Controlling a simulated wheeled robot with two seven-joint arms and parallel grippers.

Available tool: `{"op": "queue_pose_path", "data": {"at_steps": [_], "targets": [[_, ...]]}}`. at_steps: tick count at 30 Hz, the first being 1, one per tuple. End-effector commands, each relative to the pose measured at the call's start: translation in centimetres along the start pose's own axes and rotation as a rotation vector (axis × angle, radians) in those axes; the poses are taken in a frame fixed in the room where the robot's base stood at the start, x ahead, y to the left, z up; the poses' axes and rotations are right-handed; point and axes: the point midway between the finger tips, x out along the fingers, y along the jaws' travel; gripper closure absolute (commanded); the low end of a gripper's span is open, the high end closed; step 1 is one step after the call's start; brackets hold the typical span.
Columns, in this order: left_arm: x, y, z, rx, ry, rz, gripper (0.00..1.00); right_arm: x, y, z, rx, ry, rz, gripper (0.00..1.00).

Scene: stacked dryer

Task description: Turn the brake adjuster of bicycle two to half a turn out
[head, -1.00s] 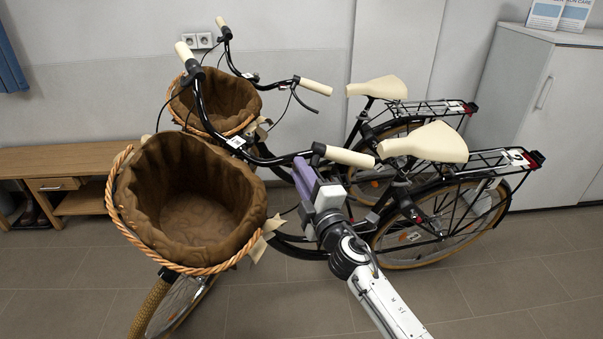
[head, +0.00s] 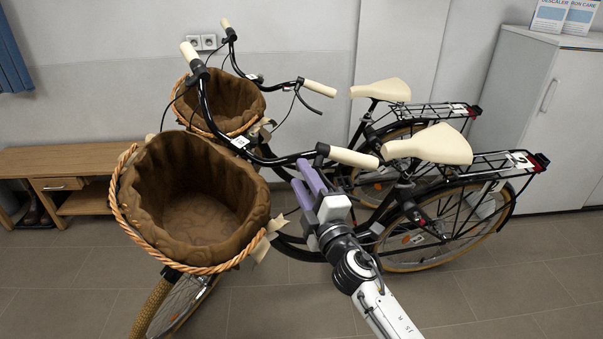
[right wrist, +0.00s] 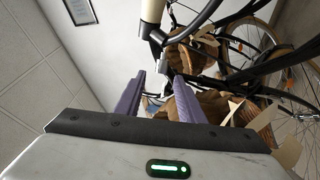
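The nearer bicycle, with a 2 on its rear rack label (head: 520,160), stands side-on with a cream right grip (head: 352,157) and black handlebar. My right gripper (head: 299,171) is just below that handlebar, inboard of the grip. Its two purple fingers stand apart. In the right wrist view, the open right gripper (right wrist: 159,75) points at the bar, with a cream grip (right wrist: 152,10) and black clamp (right wrist: 157,42) just beyond the fingertips. Nothing is clearly held. I cannot make out the brake adjuster, and contact is unclear. My left gripper is out of view.
A lined wicker basket (head: 122,215) hangs in front of the handlebar. A second bicycle with its own cream saddle (head: 380,90) stands close behind. A wooden bench (head: 90,155) is at the left and a grey cabinet (head: 545,120) at the right. The floor in front is clear.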

Motion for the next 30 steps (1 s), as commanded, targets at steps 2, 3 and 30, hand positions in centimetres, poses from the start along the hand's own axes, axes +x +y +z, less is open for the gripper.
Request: {"op": "queue_pose_path", "data": {"at_steps": [2,3,30], "targets": [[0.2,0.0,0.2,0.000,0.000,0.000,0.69,-0.6,-0.6,0.1,0.000,-0.001,-0.002,0.64],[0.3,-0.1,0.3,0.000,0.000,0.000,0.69,-0.8,-0.7,0.1,0.000,-0.001,-0.002,0.64],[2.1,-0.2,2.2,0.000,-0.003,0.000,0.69,-6.2,-4.2,-0.1,0.000,-0.003,-0.004,0.64]]}}
